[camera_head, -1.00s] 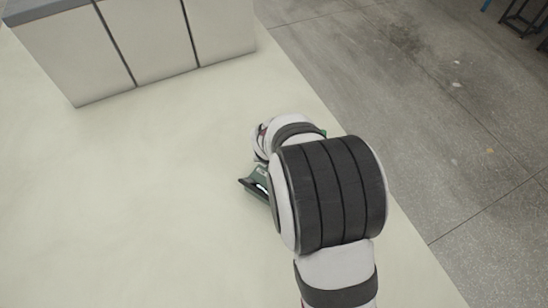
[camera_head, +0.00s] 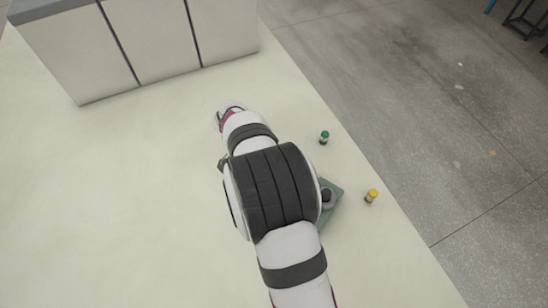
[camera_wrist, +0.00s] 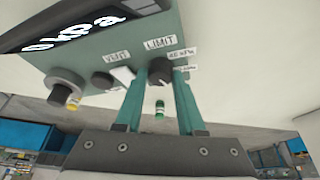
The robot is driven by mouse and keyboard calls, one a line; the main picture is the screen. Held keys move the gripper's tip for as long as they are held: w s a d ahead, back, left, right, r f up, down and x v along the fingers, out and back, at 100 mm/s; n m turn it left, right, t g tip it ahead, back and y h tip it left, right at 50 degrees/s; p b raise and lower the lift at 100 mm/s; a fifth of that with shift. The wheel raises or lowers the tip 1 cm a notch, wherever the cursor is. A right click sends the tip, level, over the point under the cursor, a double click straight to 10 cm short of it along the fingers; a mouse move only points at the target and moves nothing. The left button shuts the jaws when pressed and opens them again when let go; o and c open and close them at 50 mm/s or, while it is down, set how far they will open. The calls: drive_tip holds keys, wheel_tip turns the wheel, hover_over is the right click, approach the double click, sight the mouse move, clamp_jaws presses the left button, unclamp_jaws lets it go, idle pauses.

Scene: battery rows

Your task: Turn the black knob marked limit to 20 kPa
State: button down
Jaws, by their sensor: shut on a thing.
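The green device (camera_wrist: 205,45) fills the upper part of the wrist view. Its dark display (camera_wrist: 75,28) shows tilted white characters, partly cut off. The black knob (camera_wrist: 159,69) sits just below the LIMIT label (camera_wrist: 160,43). My gripper (camera_wrist: 160,82) has its two teal fingers on either side of this knob and is shut on it. Small labels beside the knob are too blurred to read surely, and its pointer setting cannot be told. In the head view my arm hides my gripper and most of the device (camera_head: 338,190).
A VENT label (camera_wrist: 117,57), a white switch (camera_wrist: 123,75) and a larger grey knob (camera_wrist: 64,84) are left of the black knob. A green-capped bottle (camera_head: 324,137) and a yellow-capped bottle (camera_head: 371,196) stand near the table's right edge. A white cabinet (camera_head: 150,45) stands at the back left.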

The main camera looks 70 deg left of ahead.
drive_tip(key=shift+s+a+m+h, duration=0.1)
drive_tip(key=shift+m+h, duration=0.8)
drive_tip(key=shift+m, duration=1.3)
drive_tip(key=c, duration=0.5)
unclamp_jaws()
drive_tip(key=v, duration=0.8)
